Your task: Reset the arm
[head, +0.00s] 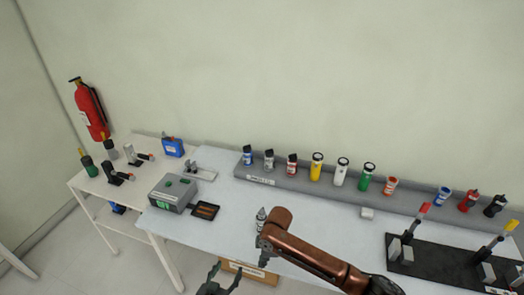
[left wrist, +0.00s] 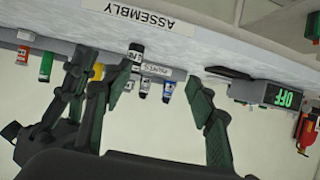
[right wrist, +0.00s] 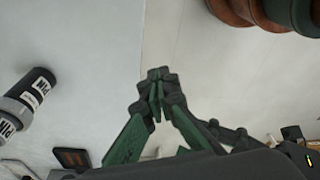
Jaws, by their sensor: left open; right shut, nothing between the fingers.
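My right arm (head: 310,258) is copper-coloured and comes in from the lower right over the table's front part. My left gripper (head: 224,282) is low in the head view, in front of the table's front edge. In the left wrist view the left gripper (left wrist: 160,92) has its fingers wide apart and empty.
A white table (head: 320,225) carries a grey rack with several bottles, a grey box (head: 173,192), a brown tray (head: 205,210) and a black fixture (head: 440,262) at right. An ASSEMBLY sign (left wrist: 140,14) is at the front. A red extinguisher (head: 90,110) hangs left.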

